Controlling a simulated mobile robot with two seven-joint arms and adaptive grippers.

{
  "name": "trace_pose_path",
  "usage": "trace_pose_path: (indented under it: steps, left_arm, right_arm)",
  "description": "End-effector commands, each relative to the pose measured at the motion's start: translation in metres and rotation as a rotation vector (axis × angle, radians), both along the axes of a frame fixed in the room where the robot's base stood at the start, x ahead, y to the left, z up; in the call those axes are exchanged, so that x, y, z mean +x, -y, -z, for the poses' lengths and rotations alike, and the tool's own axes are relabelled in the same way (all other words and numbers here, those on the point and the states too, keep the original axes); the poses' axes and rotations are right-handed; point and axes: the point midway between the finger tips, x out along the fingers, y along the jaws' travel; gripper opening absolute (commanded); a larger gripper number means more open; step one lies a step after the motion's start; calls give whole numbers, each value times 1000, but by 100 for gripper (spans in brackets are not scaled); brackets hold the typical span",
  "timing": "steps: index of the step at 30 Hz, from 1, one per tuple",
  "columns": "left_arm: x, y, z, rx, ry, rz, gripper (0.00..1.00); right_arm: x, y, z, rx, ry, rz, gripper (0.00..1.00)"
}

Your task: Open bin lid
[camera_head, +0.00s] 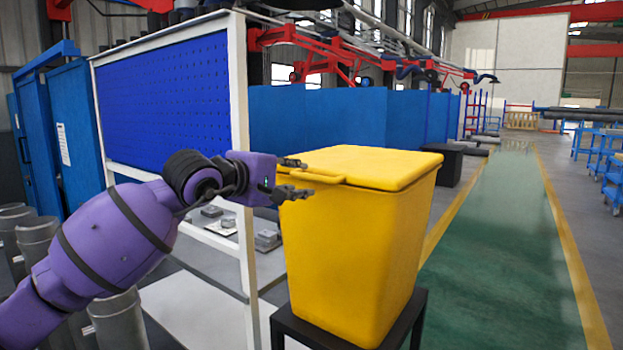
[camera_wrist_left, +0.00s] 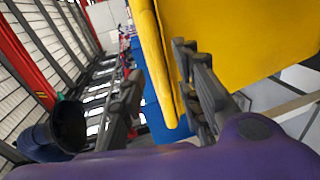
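The yellow bin (camera_head: 350,255) stands upright, with its lid (camera_head: 375,163) lying closed on top. A lip-like handle (camera_head: 318,177) juts from the lid's left front edge. My left gripper (camera_head: 303,177) is open beside this handle, with one finger above its level and one below. In the left wrist view the lid's yellow edge (camera_wrist_left: 155,60) runs between the two spread fingers. The finger on the right is close to the bin's wall (camera_wrist_left: 235,40); I cannot tell whether it touches. My right gripper is in neither view.
The bin stands on a black stand (camera_head: 415,318). A white-framed rack with a blue pegboard (camera_head: 170,100) stands close on the left, its shelf holding small metal parts (camera_head: 267,240). Grey cylinders (camera_head: 120,320) stand at the lower left. A green walkway (camera_head: 500,260) is clear on the right.

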Motion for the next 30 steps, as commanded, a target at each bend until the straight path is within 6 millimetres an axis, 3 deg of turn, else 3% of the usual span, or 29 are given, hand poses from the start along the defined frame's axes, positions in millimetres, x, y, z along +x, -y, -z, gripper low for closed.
trace_pose_path:
  steps: [10, 22, 29, 30]
  left_arm:
    - [41, 32, 8, -6, -2, 2, 31]
    - [48, 37, 11, -5, 0, 2, 31]
    - [48, 37, 11, -5, -1, 2, 1]
    - [48, 37, 11, -5, -1, 2, 0]
  right_arm:
    - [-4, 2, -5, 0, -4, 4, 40]
    - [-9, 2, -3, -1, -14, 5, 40]
    - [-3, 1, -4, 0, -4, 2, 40]
    - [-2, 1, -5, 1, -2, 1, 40]
